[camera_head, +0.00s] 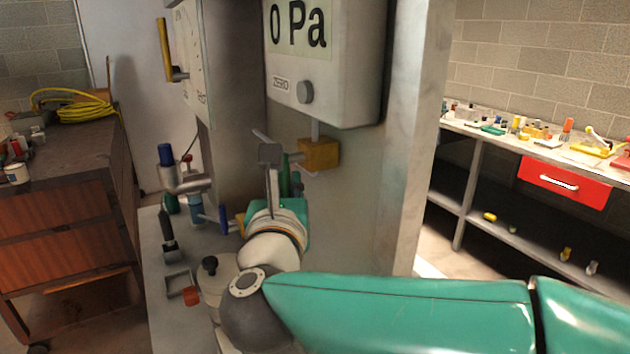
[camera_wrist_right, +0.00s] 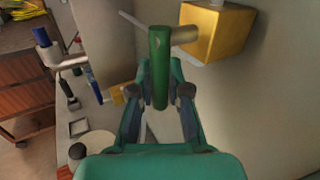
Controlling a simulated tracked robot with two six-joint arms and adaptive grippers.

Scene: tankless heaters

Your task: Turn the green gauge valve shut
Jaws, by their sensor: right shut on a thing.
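The green gauge valve (camera_wrist_right: 159,62) is a green handle on a metal stem from a yellow brass block (camera_wrist_right: 217,32). In the right wrist view its handle hangs roughly upright between the two fingers of my right gripper (camera_wrist_right: 160,88), which is shut on it. In the head view the brass block (camera_head: 319,155) sits below the gauge box (camera_head: 325,60), whose display reads 0 Pa. My right gripper (camera_head: 284,184) is just left of and below that block there. It and the wrist hide most of the handle. My left gripper is not in view.
A blue-handled valve (camera_head: 166,155) and pipes stand left of my gripper. A pale bench (camera_head: 155,285) with small items lies below. A wall panel edge (camera_head: 408,150) rises on the right. A wooden cabinet (camera_head: 60,220) is far left, and a cluttered workbench (camera_head: 480,135) far right.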

